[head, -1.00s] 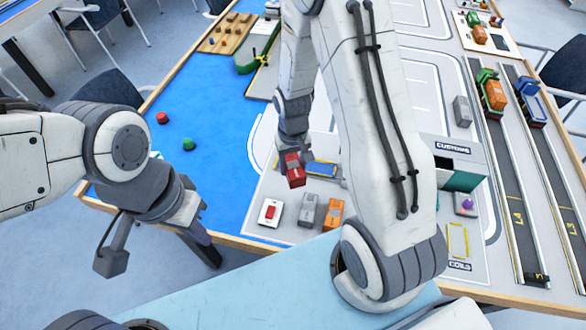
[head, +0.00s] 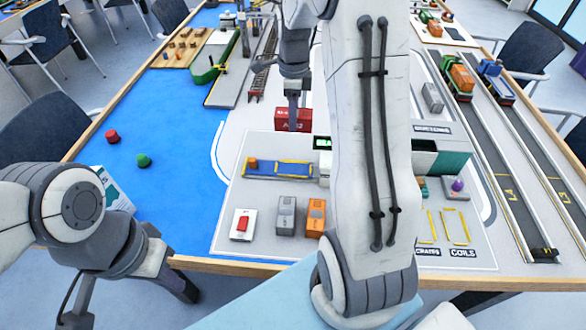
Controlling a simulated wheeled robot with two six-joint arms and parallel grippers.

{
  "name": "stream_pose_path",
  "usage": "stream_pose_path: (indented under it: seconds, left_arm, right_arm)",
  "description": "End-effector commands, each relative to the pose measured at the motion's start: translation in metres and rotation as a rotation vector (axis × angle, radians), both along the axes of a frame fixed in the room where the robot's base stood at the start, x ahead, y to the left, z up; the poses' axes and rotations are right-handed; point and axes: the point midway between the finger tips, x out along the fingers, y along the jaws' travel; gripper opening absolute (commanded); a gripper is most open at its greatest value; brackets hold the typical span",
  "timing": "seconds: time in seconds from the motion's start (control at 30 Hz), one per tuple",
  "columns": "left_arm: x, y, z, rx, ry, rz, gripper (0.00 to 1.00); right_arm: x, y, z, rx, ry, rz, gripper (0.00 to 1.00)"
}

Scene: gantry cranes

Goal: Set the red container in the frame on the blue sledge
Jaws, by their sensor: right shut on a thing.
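The red container (head: 293,122) with white marks on its side hangs under my right gripper (head: 293,104), which is shut on it. It shows just beyond the blue sledge and appears apart from it. The blue sledge (head: 266,171) lies on the grey board with a yellow frame (head: 290,162) on its top; a small orange piece (head: 252,162) is at its left end.
A red-buttoned white block (head: 242,224), a grey block (head: 286,216) and an orange block (head: 316,218) stand in front of the sledge. A green-and-white customs shed (head: 440,158) is right of my arm. Red (head: 112,136) and green (head: 143,160) buoys stand on the blue area.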

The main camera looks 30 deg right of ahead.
Motion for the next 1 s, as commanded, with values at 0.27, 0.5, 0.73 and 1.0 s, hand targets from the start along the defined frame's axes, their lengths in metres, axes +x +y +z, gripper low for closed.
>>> stream_pose_path:
  seconds: [0.27, 0.5, 0.73, 1.0]
  left_arm:
    - [0.0, 0.0, 0.002, 0.0, 0.0, 0.0, 0.0]
    - [0.0, 0.0, 0.004, 0.0, 0.0, 0.0, 0.0]
    - [0.0, 0.0, 0.005, 0.0, 0.0, 0.0, 0.0]
    - [0.0, 0.0, 0.006, 0.0, 0.0, 0.0, 0.0]
  right_arm:
    - [-0.002, 0.002, -0.074, 0.004, 0.01, 0.002, 0.0]
    - [-0.001, 0.002, -0.122, 0.002, 0.005, 0.003, 0.0]
    - [-0.001, 0.002, -0.138, 0.002, 0.004, 0.004, 0.0]
    - [0.0, 0.001, -0.169, 0.001, 0.001, 0.004, 0.0]
